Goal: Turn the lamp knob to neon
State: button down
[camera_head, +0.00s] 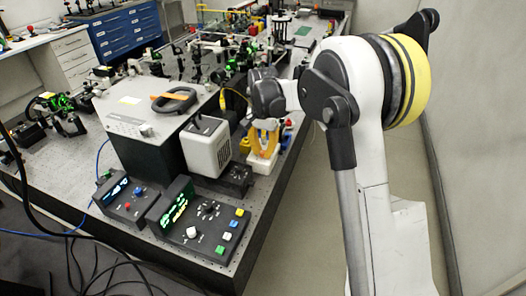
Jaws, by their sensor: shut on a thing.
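A beige lamp housing (208,148) with a vented front stands upright on the bench beside a large grey and black box. My gripper (252,121) is small and dark here, at the end of my arm, just right of the lamp housing's upper part. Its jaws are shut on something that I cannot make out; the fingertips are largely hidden. I cannot identify the lamp knob for certain. A black control box (180,237) with a green display, dark knobs, a white knob and coloured buttons sits at the near bench edge.
A second black box (119,206) with a blue display stands left of it. The large box (137,151) flanks the lamp. Optics mounts crowd the far bench (57,180). The floor on the right is clear.

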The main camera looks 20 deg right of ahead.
aim_at(263, 152)
jog(key=c, duration=1.3)
grip_release()
notch_tip(263, 152, up, 12)
jog(key=shift+s+r, duration=0.1)
jog(key=s+r+n+t, duration=0.2)
jog(key=s+r, duration=0.3)
jog(key=s, duration=0.3)
jog(key=s+f+n+t, duration=0.2)
jog(key=s+n, duration=0.1)
jog(key=s, duration=0.8)
jog(key=s+f+n+t, duration=0.3)
jog(key=s, duration=0.7)
jog(key=shift+s+f, duration=0.15)
jog(key=shift+s, duration=0.2)
